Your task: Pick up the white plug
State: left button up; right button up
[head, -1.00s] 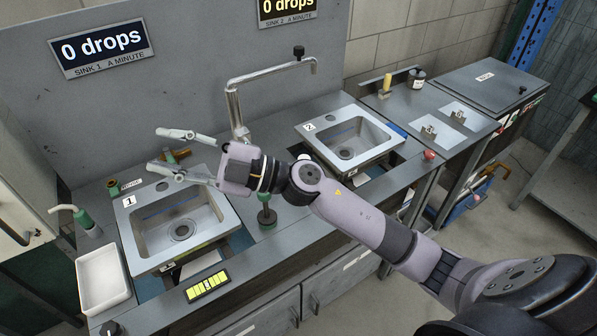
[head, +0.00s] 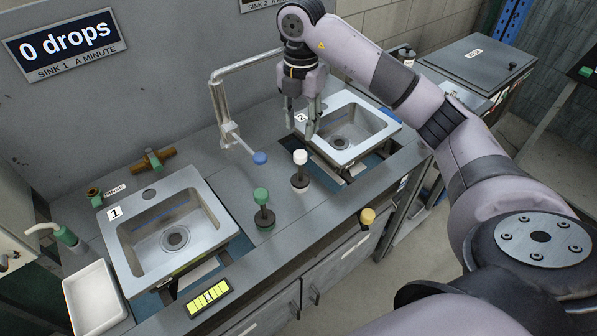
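The white plug (head: 300,157) has a white knob on a dark round base. It stands upright on the grey counter between the two sinks. My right gripper (head: 301,130) points down at the left edge of sink 2, above and behind the white plug in the picture. Its two fingers are apart with nothing seen between them, and it appears not to touch the plug. My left gripper is out of view.
A green plug (head: 264,196) stands close in front, to the left. A blue knob (head: 260,158) at the faucet (head: 223,110) is left of the white plug. A yellow knob (head: 367,216) sits at the front edge. Sink 1 (head: 205,212) and sink 2 (head: 372,150) flank them.

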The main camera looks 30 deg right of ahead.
aim_at(301, 153)
notch_tip(301, 153, down, 10)
jog(key=shift+f+p, duration=0.15)
jog(key=shift+p, duration=0.7)
notch_tip(301, 153, down, 6)
jog(key=shift+a+f+p, duration=0.1)
jog(key=shift+p, duration=0.55)
jog(key=shift+c, duration=0.5)
grip_shut()
